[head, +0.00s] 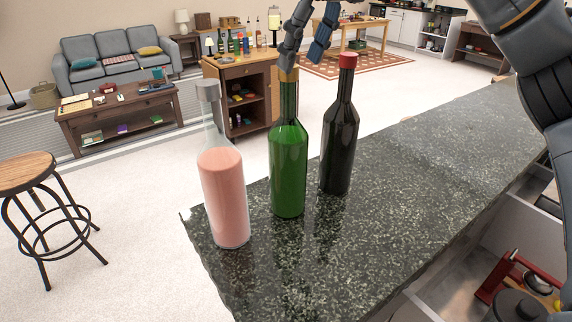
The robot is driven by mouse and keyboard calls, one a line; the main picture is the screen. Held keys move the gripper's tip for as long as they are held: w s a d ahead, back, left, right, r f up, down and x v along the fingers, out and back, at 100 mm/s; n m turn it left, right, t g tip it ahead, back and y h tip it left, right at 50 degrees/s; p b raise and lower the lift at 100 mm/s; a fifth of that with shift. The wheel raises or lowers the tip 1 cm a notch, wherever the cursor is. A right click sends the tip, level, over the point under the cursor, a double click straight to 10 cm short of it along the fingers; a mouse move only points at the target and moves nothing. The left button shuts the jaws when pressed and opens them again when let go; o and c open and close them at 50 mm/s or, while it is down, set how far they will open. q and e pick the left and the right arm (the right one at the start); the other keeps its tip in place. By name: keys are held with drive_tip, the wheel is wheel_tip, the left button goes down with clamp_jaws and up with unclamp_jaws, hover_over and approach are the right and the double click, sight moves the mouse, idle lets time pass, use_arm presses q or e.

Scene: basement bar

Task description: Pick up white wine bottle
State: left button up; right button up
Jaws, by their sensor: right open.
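Three bottles stand upright in a row on the dark speckled counter (370,215). The middle one is a green glass bottle (288,165) with a gold top, which looks like the white wine bottle; no label is readable. To its left is a clear bottle (222,195) of pink liquid with a grey cap. To its right is a dark bottle (340,140) with a red cap. My right gripper (302,60) is open, fingers pointing down at the green bottle's top. One finger overlaps the gold top in the picture; I cannot tell whether they touch. My left gripper is not in view.
The clear bottle stands close to the counter's left end. An open drawer (480,290) with a red-handled item and a dark pot is below at the right. A wooden stool (28,172) stands at the left. The counter is clear beyond the dark bottle.

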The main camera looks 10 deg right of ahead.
sight(296, 73)
drive_tip(key=x, duration=0.3)
drive_tip(key=p+x, duration=0.1)
drive_tip(key=x, duration=0.1)
drive_tip(key=p+x, duration=0.1)
drive_tip(key=x, duration=0.1)
drive_tip(key=shift+a+f, duration=0.1)
drive_tip(key=shift+f, duration=0.65)
drive_tip(key=shift+a, duration=0.1)
clamp_jaws()
drive_tip(key=shift+w+r, duration=0.1)
drive_tip(key=shift+r, duration=0.05)
